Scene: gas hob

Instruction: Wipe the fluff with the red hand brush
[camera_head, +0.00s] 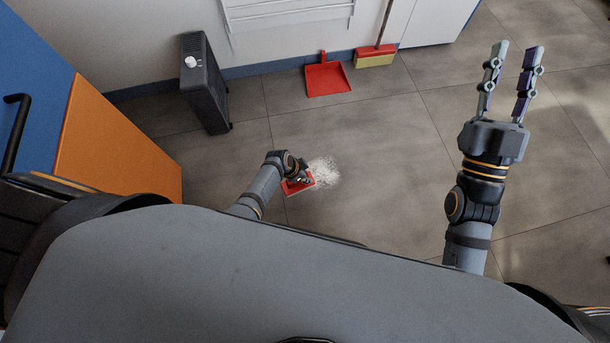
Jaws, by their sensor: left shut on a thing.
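The fluff (324,172) is a white, loose patch on the grey tiled floor, near the middle of the view. The red hand brush (290,188) is low at the left edge of the fluff, close to or on the floor. My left gripper (299,178) is shut on the brush, and its arm hides part of it. Whether the bristles touch the floor cannot be seen. My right gripper (513,75) is open and empty, raised at the right with its two fingers apart.
A red dustpan (327,78) and a broom (375,57) with a red and yellow head are by the wall. A dark heater-like box (206,85) stands at the left back. An orange cabinet side (115,145) is at the left. The floor right of the fluff is clear.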

